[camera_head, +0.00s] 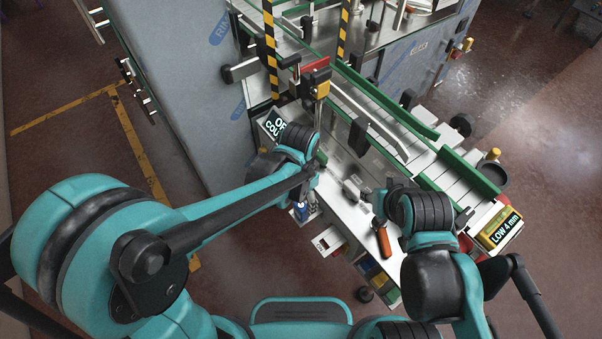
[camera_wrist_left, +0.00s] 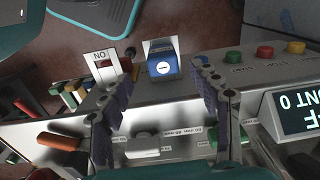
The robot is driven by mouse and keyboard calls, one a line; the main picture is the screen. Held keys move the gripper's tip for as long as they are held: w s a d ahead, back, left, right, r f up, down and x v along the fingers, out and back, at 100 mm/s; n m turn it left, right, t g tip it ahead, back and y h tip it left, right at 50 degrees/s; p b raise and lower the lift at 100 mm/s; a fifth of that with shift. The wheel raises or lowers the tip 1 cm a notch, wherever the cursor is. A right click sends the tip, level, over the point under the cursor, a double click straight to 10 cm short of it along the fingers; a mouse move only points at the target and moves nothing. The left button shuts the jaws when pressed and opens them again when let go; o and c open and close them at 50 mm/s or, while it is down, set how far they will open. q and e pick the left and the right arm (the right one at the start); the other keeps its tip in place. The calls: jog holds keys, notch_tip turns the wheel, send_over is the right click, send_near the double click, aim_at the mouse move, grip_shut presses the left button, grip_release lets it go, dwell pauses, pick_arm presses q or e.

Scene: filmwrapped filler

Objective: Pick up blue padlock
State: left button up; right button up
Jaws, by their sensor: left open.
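The blue padlock (camera_wrist_left: 163,67) has a white round mark on its face and sits at the edge of the white work surface. In the head view a small blue shape (camera_head: 301,209) below my left wrist appears to be it. My left gripper (camera_wrist_left: 165,64) is open, with one finger on each side of the padlock in the wrist view; I cannot tell how far the fingertips are from it. In the head view the left fingers are mostly hidden by the wrist. My right gripper (camera_head: 368,195) is over the work surface; its fingers are unclear.
An orange-handled tool (camera_head: 384,242) lies near my right gripper. A "NO" card (camera_wrist_left: 103,60) stands left of the padlock. Push buttons (camera_wrist_left: 265,52) and a display (camera_wrist_left: 296,112) are at right. Colored bins (camera_head: 375,275) hang below the surface.

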aim_at(301, 205)
pick_arm(q)
jog(key=shift+w+d+f, duration=0.3)
jog(key=shift+d+f, duration=0.15)
jog(key=shift+f, duration=0.1)
jog(key=f+b, duration=0.1)
jog(key=f, duration=0.1)
jog(key=f+b, duration=0.1)
jog(key=f, duration=0.1)
jog(key=f+b, duration=0.1)
jog(key=f, duration=0.2)
jog(key=shift+a, duration=0.4)
jog(key=shift+r, duration=0.1)
jog(key=c, duration=1.3)
pick_arm(e)
jog(key=shift+w+f, duration=0.2)
jog(key=shift+f, duration=0.9)
pick_arm(q)
jog(key=shift+c, duration=0.2)
